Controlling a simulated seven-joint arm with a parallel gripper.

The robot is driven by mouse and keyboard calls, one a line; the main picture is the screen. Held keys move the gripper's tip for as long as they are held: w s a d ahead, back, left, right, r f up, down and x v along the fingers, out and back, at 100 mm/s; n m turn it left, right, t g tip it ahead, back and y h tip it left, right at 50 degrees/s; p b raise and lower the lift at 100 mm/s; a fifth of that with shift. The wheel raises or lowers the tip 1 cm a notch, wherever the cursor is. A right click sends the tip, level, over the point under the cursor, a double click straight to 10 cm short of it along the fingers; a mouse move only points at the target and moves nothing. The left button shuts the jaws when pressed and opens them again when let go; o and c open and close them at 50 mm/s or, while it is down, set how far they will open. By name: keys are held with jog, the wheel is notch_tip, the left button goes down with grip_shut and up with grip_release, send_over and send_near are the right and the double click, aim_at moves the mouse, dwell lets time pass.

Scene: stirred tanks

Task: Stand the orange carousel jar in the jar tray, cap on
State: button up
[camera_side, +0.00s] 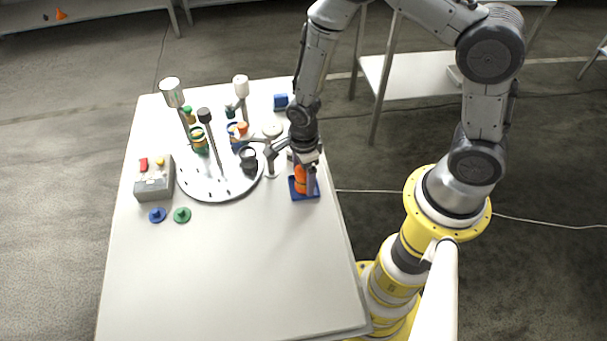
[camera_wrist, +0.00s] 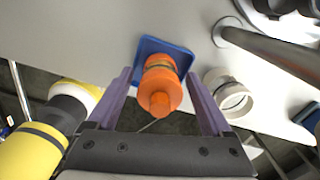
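The orange jar (camera_wrist: 162,82) stands in the blue jar tray (camera_wrist: 147,45) in the wrist view. An orange top with a small knob (camera_wrist: 160,103) sits on the jar, facing the camera. In the side view the jar (camera_side: 300,181) appears upright over the tray (camera_side: 312,194), partly hidden by my gripper. My gripper (camera_wrist: 158,73) has its two purple-grey fingers spread on either side of the jar, with a visible gap at each side. In the side view my gripper (camera_side: 307,166) is right above the jar and tray.
A round grey carousel plate (camera_side: 212,186) with several jars and stirrer posts lies left of the tray. A grey button box (camera_side: 154,182), a blue cap (camera_side: 157,215) and a green cap (camera_side: 182,215) are farther left. The front table is clear. A white hollow cylinder (camera_wrist: 230,95) stands beside the tray.

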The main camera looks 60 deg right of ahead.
notch_tip(320, 180, up, 13)
jog(key=shift+f, duration=0.15)
jog(key=s+d+r+n+t, duration=0.2)
jog(key=s+r+n, duration=0.5)
jog(key=r+n, duration=0.3)
jog(key=s+d+r+n+t, duration=0.2)
jog(key=s+r+n+t, duration=0.1)
jog(key=s+r+n, duration=0.5)
notch_tip(320, 180, up, 3)
jog(key=n, duration=0.6)
jog(key=shift+s+d+t, duration=0.15)
jog(key=shift+s+t, duration=0.1)
jog(key=shift+t, duration=0.05)
